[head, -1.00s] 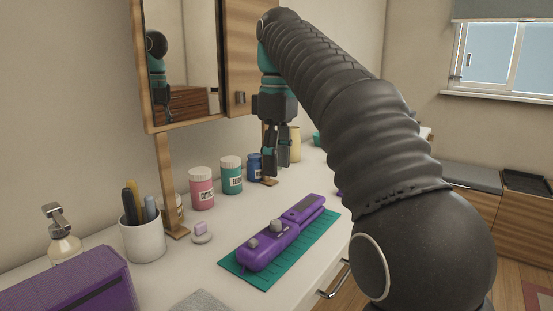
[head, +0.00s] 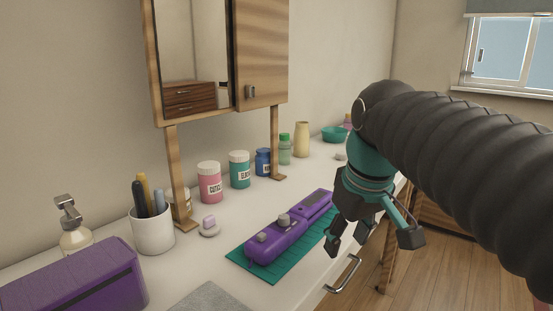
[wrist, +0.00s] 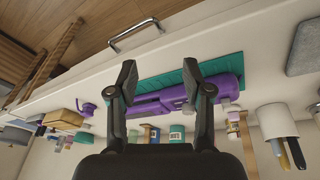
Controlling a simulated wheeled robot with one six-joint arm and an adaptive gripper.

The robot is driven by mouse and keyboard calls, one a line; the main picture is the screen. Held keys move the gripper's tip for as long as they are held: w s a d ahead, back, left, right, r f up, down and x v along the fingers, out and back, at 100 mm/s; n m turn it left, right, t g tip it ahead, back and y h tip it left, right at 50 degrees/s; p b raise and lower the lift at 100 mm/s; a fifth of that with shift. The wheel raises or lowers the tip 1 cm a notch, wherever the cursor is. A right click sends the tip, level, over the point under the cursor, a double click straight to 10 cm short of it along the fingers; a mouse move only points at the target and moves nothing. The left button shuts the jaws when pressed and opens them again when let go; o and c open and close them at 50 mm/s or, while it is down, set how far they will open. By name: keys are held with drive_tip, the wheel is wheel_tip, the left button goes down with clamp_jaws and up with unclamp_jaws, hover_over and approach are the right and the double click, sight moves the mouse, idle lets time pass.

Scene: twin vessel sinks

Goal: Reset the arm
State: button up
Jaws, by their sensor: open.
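My gripper (head: 372,236) is open and empty in the head view, pointing down near the front edge of the counter (head: 214,258). It is to the right of the purple device (head: 292,228), which lies on a green mat (head: 262,272). In the wrist view my gripper (wrist: 160,85) shows its two fingers spread wide, with nothing between them but the view of the counter. The purple device (wrist: 175,100) and the mat (wrist: 172,84) appear beyond the fingers there. My dark ribbed arm comes in from the right in the head view.
A mirror cabinet (head: 262,60) on wooden posts stands at the back. Pink (head: 209,182), teal (head: 240,170) and blue (head: 263,162) jars line the wall. A cup of pens (head: 152,230), a soap bottle (head: 75,236) and a purple box (head: 75,280) are at left. A drawer handle (head: 342,274) sticks out in front.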

drive_tip(key=s+d+f+m+t, duration=0.1)
drive_tip(key=s+d+f+m, duration=0.1)
drive_tip(key=s+f, duration=0.3)
drive_tip(key=s+d+f+m+t, duration=0.1)
drive_tip(key=s+d+f+m, duration=0.1)
drive_tip(key=s+f, duration=0.3)
wheel_tip(320, 180, down, 5)
drive_tip(key=shift+r+m+h, duration=0.15)
drive_tip(key=shift+m+h, duration=0.15)
drive_tip(key=shift+m, duration=0.2)
